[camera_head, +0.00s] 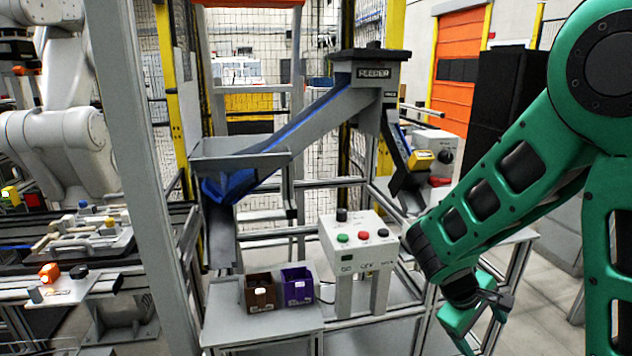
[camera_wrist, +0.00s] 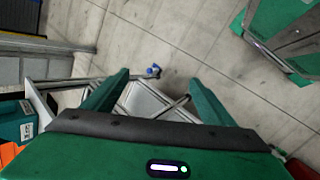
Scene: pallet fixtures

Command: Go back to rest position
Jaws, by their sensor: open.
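My gripper (camera_head: 480,318) hangs at the end of my green arm at the lower right of the head view, pointing down, in front of the grey bench frame. In the wrist view my gripper (camera_wrist: 160,88) shows its two green fingers wide apart with nothing between them. Below the fingers are grey metal frame bars and the tiled floor (camera_wrist: 190,30). No object is held.
A control box (camera_head: 358,240) with coloured buttons stands on the bench left of my gripper. A brown bin (camera_head: 260,293) and a purple bin (camera_head: 297,287) sit beside it. The feeder (camera_head: 372,75) with its chute stands behind. Open floor (camera_head: 545,290) lies to the right.

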